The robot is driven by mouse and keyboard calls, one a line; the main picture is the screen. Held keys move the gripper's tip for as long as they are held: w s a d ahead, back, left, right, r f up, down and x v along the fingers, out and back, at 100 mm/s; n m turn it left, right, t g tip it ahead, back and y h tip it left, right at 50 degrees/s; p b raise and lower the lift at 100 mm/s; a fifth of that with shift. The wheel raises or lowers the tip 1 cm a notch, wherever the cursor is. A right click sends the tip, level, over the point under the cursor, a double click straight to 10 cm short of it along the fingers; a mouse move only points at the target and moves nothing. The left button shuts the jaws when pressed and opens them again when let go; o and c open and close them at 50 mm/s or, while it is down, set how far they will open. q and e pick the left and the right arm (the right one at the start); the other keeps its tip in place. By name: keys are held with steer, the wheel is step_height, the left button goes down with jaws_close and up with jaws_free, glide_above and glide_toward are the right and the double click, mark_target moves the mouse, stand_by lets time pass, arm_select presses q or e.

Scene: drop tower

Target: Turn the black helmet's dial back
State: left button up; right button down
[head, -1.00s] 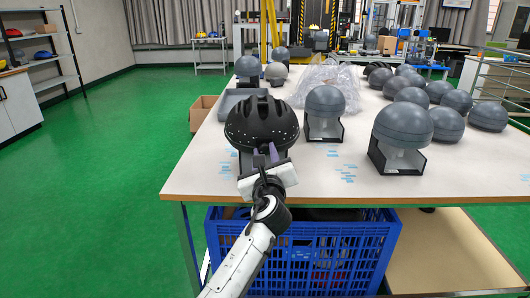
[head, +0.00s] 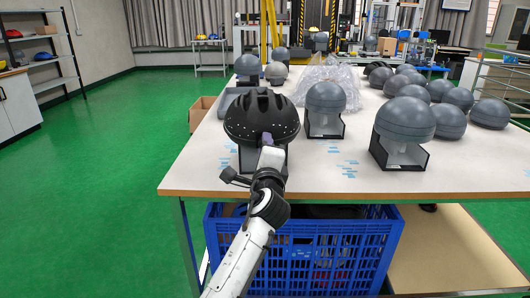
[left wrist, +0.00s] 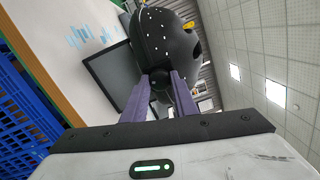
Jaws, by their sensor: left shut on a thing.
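The black helmet (head: 262,115) sits on a dark stand (head: 246,158) near the front left of the white table. In the left wrist view the helmet (left wrist: 163,35) appears tilted, with a small dark dial (left wrist: 160,80) at its lower rim. My left gripper (head: 267,139) is at the near side of the helmet. In the left wrist view, the purple fingers of my left gripper (left wrist: 160,88) are closed around the dial, one on each side. In the head view the dial is hidden behind the gripper. My right gripper is not in view.
Grey domes on dark stands, such as one (head: 326,98) and another (head: 404,120), stand to the right on the table (head: 300,183). A blue crate (head: 330,255) is under the table's front edge. Clear plastic wrap (head: 318,76) lies farther back.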

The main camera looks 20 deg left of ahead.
arm_select(q)
steer(key=shift+n+b, duration=0.9)
steer(key=shift+n, duration=1)
steer(key=o, duration=1.1)
